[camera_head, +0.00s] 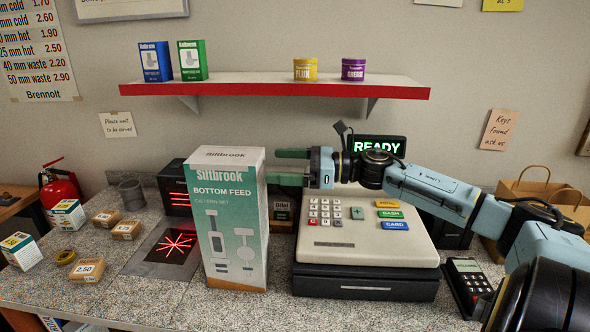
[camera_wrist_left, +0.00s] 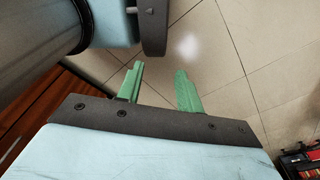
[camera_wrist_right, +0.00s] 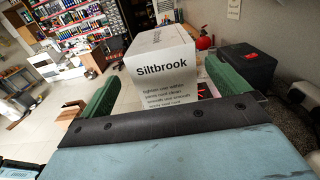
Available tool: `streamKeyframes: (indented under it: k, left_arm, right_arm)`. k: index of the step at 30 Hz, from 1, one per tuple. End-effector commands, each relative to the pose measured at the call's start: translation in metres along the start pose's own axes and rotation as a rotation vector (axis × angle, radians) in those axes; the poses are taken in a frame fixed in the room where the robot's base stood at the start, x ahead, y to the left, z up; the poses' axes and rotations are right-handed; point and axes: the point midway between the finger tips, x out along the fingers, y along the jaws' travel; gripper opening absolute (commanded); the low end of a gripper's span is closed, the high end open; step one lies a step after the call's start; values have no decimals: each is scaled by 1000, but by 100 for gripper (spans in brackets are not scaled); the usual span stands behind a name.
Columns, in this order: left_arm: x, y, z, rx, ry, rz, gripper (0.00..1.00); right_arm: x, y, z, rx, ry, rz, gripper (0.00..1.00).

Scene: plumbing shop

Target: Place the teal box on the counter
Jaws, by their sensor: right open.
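The teal box (camera_head: 233,225) is a tall white and teal carton marked Siltbrook Bottom Feed. It stands upright on the grey speckled counter (camera_head: 155,298), left of the cash register. My right gripper (camera_head: 286,166) is open beside the box's upper right side, with nothing clamped in it. In the right wrist view the box's plain printed side (camera_wrist_right: 163,78) shows ahead, between the two green fingers. Whether a finger touches it, I cannot tell. My left gripper (camera_wrist_left: 160,85) is open and empty over the tiled floor, outside the head view.
The cash register (camera_head: 365,235) stands right of the box under my right forearm. A scanner plate (camera_head: 160,255) with red light lies left of the box. Small cartons (camera_head: 68,215) lie farther left. A red-edged shelf (camera_head: 270,88) hangs above.

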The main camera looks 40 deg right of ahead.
Motion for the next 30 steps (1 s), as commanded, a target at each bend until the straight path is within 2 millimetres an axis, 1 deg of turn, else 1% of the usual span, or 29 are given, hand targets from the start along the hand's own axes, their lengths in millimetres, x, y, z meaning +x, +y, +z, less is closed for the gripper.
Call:
streamKeyframes:
  k: [3,9,21,24,27,28,30]
  left_arm:
    - [1,0,0,0,0,0,36]
    - [2,0,0,0,-1,0,36]
    - [2,0,1,0,-1,0,36]
    - [2,0,1,0,-1,0,36]
    - [2,2,7,0,6,0,36]
    - [1,3,12,0,10,-1,36]
    - [-1,7,30,0,23,-3,36]
  right_arm:
    - [-10,0,-2,3,1,0,100]
    - [-21,0,0,1,1,1,100]
    - [-23,0,0,0,0,0,100]
    - [-23,1,-3,15,-2,-6,100]
    - [-29,8,-12,69,-12,-33,100]
    - [-35,13,-16,96,-18,-47,100]
    - [-53,31,-28,187,-45,-94,100]
